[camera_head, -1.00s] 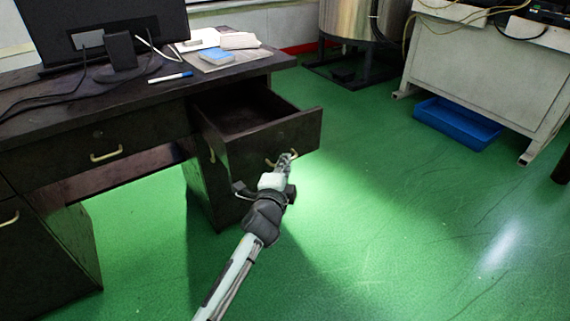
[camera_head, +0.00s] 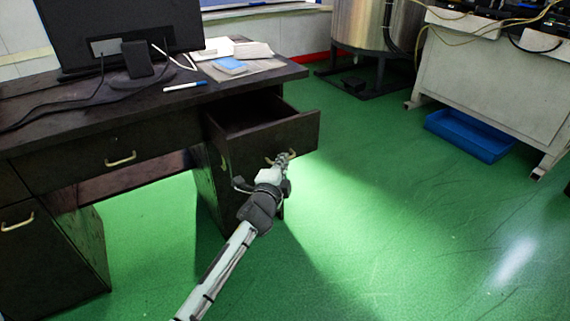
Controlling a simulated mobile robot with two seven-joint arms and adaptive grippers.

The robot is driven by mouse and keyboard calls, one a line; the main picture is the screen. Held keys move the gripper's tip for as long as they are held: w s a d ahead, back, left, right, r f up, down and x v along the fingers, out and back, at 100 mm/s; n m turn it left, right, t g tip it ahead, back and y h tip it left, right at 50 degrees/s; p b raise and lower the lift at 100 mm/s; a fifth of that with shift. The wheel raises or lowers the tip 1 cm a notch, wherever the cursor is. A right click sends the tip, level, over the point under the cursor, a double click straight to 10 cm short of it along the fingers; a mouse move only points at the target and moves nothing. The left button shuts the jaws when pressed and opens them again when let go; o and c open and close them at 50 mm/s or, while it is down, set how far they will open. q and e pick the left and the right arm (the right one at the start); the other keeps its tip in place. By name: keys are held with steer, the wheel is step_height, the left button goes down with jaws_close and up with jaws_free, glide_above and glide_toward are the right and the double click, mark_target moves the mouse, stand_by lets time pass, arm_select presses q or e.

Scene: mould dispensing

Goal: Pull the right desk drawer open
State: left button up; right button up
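The right desk drawer (camera_head: 255,150) stands well open, its dark front out past the desk top and its inside showing. Its handle (camera_head: 269,160) is partly hidden behind my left gripper (camera_head: 287,156). The gripper's fingertips are at the handle, against the drawer front in this view. They are too small to tell whether they are closed around it. My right gripper is not in view.
The dark desk (camera_head: 150,102) carries a monitor (camera_head: 120,35), a blue-white pen (camera_head: 185,86), papers and a blue box (camera_head: 229,66). A blue bin (camera_head: 470,135) lies under a white bench (camera_head: 490,75). The green floor (camera_head: 400,220) right of the drawer is clear.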

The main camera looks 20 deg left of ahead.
arm_select(q)
steer(key=o, duration=0.5)
steer(key=s, duration=0.4)
steer(key=s+d+r, duration=0.1)
steer(key=s, duration=0.7)
steer(key=shift+d+r, duration=0.2)
steer(key=shift+r, duration=0.15)
steer(key=s+a+f+n+g+y+p, duration=0.1)
steer(key=s+a+f+n+g, duration=0.1)
steer(key=s+f+n+g, duration=0.35)
steer(key=s+a+f+n+g, duration=0.2)
steer(key=s+a+f+n, duration=0.1)
steer(key=s+f, duration=0.5)
steer(key=s+f+n+g, duration=0.1)
steer(key=s+f+g, duration=0.1)
steer(key=s, duration=0.2)
steer(key=s+f+n+g+h, duration=0.1)
steer(key=s+f+n+g, duration=0.1)
steer(key=s+f, duration=0.1)
steer(key=s+d+f+n+g, duration=0.1)
steer(key=s+f+n+g, duration=0.1)
steer(key=s, duration=0.4)
steer(key=shift+d+f+p, duration=0.1)
steer(key=shift+f+p, duration=0.2)
steer(key=shift+p, duration=0.05)
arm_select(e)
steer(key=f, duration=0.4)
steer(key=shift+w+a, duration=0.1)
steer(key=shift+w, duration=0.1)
